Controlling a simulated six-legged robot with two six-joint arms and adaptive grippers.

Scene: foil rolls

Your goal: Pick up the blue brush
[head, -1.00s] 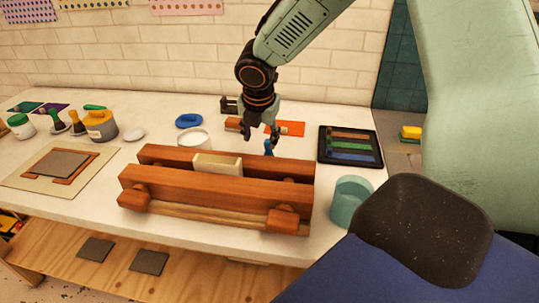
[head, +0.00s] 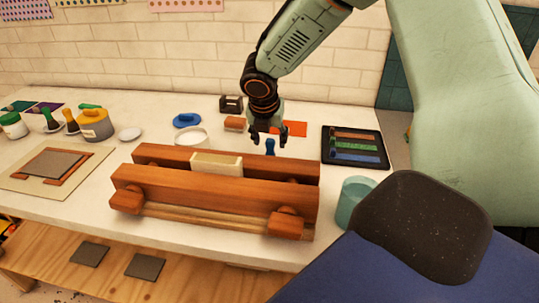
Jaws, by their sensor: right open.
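A small upright blue piece, which looks like the blue brush (head: 270,147), stands on the white table just behind the wooden clamp. Its lower end is hidden by the clamp's rear beam. My right gripper (head: 269,139) points down over it, open. One finger shows on each side of the blue top, and I cannot tell whether either touches it. My left gripper is out of view.
The wooden clamp (head: 215,190) with a cream block (head: 217,163) stands in front. A teal cup (head: 355,200) and a dark tray (head: 354,148) are at the right. An orange sheet (head: 295,128), a white bowl (head: 192,137) and a blue oval item (head: 187,120) lie behind.

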